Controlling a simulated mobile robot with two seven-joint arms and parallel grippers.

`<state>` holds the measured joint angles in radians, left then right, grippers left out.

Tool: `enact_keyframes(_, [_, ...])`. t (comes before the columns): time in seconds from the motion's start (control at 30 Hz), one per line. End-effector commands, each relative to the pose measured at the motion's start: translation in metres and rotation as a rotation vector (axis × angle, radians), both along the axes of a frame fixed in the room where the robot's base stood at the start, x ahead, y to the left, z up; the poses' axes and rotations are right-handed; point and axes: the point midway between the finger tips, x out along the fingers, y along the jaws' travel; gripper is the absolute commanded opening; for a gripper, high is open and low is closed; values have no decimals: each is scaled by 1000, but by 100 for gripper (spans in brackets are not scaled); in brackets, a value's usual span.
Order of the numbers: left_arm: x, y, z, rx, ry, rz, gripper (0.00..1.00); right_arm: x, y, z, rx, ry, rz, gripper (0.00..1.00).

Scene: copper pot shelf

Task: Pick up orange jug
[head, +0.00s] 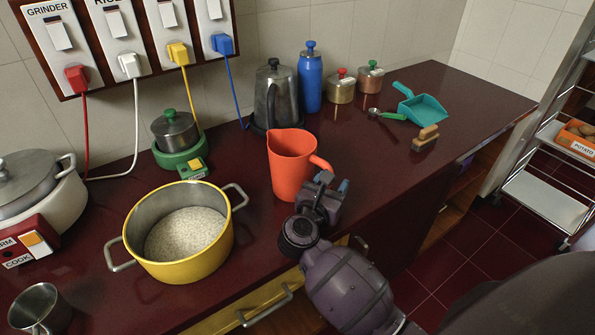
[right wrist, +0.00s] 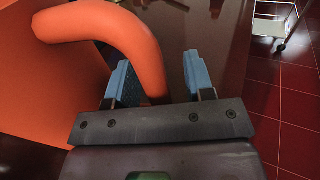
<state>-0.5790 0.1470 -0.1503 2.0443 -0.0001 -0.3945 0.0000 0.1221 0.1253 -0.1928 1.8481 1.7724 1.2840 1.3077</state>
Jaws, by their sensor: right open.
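The orange jug (head: 290,165) stands upright on the dark red counter, right of the yellow pot, with its handle towards the right. My right gripper (head: 333,183) is at the jug's handle side. In the right wrist view the jug's body (right wrist: 40,90) fills the left side, and its curved handle (right wrist: 120,35) comes down between the two blue fingers of my right gripper (right wrist: 153,80). The fingers are open, with a gap between the handle and the right finger. The handle's lower end is partly hidden. My left gripper is not in view.
A yellow pot (head: 140,240) of white grains stands left of the jug on the counter (head: 330,130). A kettle (head: 275,95) and blue bottle (head: 310,80) stand behind it. A teal dustpan (head: 425,108) and brush (head: 425,138) lie to the right. The counter's front edge is close.

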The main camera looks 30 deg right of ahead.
Motion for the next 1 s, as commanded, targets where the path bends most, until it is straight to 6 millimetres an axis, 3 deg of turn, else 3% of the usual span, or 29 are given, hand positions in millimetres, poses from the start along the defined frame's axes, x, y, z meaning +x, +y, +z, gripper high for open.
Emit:
enact_keyframes(0.13, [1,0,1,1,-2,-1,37,0,0,0,0,0,0,46])
enact_keyframes(0.43, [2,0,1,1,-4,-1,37,0,1,0,0,0,0,0])
enact_keyframes(1.0, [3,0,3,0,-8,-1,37,0,1,9,1,-6,0,0])
